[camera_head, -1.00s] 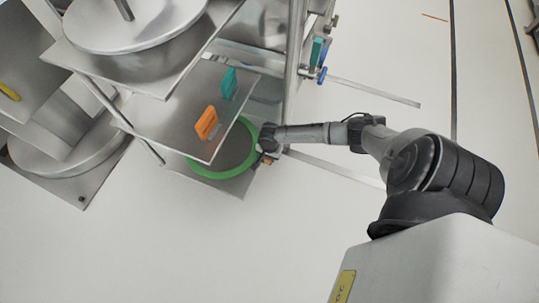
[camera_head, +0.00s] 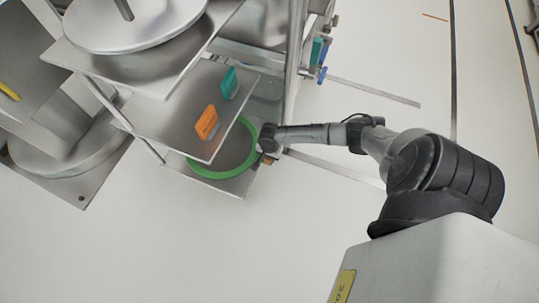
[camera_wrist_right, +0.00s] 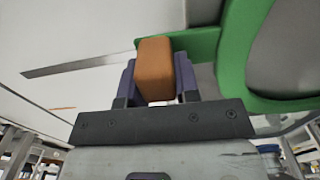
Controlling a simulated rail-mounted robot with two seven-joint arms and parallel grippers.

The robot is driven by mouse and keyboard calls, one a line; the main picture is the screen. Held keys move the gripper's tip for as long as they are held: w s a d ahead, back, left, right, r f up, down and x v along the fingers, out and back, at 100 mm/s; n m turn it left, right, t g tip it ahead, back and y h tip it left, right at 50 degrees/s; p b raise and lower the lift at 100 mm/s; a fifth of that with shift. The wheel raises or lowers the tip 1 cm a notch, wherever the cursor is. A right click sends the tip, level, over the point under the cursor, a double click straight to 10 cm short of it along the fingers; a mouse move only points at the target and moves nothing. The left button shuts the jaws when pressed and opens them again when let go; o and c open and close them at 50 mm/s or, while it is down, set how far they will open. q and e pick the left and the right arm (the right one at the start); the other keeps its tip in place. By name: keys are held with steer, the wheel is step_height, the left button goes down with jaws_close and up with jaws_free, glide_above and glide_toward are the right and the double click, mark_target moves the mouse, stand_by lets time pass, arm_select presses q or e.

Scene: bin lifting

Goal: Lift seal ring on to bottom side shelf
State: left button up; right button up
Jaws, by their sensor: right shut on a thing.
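The seal ring is the large green ring (camera_head: 217,174) at the lowest shelf plate (camera_head: 238,188) of the metal rack, partly hidden under the middle shelf. Whether it rests on the plate or hovers just above it I cannot tell. My right gripper (camera_head: 268,150) is at the ring's right edge. In the right wrist view the gripper (camera_wrist_right: 157,85) is shut on the ring's orange-brown handle block (camera_wrist_right: 155,68), and the green ring (camera_wrist_right: 232,55) curves away to the right. My left gripper does not show in any view.
The middle shelf (camera_head: 165,122) overhangs the ring and holds an orange clip-like part (camera_head: 207,122) and a teal one (camera_head: 229,83). A metal rack post (camera_head: 294,60) stands close to my right gripper. Round metal vessels fill the upper left. The floor in front is clear.

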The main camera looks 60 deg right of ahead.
stand_by(0.3)
steer(key=o, duration=1.1)
steer(key=shift+c, duration=0.2)
step_height(320, 180, up, 14)
steer(key=p, duration=0.9)
steer(key=shift+f, duration=0.15)
